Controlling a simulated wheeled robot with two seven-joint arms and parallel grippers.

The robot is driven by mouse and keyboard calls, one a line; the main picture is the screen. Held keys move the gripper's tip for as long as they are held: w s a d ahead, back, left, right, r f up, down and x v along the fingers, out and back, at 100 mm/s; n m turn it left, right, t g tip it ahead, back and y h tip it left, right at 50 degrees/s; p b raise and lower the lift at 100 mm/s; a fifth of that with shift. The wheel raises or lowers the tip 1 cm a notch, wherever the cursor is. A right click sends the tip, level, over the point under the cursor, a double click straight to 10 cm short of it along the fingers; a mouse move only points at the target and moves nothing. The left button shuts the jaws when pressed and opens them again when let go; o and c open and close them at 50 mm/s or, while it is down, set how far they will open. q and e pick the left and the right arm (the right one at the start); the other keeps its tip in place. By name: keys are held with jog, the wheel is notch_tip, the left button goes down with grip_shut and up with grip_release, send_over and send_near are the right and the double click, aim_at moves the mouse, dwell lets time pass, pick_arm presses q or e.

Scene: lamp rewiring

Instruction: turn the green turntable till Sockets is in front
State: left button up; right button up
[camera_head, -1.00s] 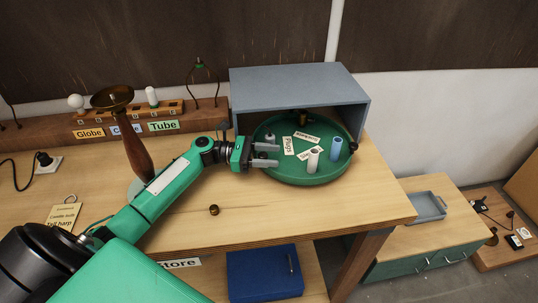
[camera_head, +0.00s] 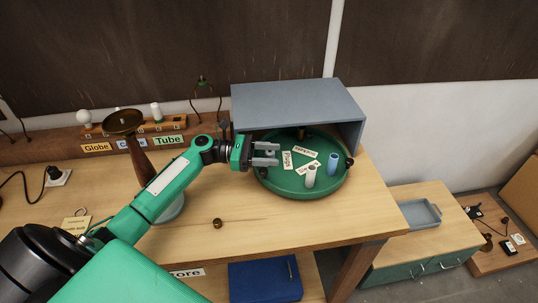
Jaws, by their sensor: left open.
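The green turntable (camera_head: 300,190) is a round tray with a raised rim, partly under a grey-blue shelf box. It carries white label cards: Plugs (camera_head: 287,160) at the left, a card that seems to read Sockets (camera_head: 306,152) towards the back, and a third (camera_head: 307,167), hard to read, nearer the front. A white cylinder (camera_head: 311,176) and a blue cylinder (camera_head: 333,165) stand at its front right. My left gripper (camera_head: 272,154) is open over the turntable's left part, its fingers pointing right. A small dark piece (camera_head: 263,172) shows just below it. My right gripper is out of view.
The grey-blue box (camera_head: 297,101) covers the turntable's back. A brown lamp stem with a brass top (camera_head: 124,122) stands left, behind my arm. A small brass part (camera_head: 217,223) lies on the wooden table (camera_head: 310,225), whose front is otherwise mostly clear.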

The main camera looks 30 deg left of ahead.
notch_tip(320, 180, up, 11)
jog(key=p, duration=1)
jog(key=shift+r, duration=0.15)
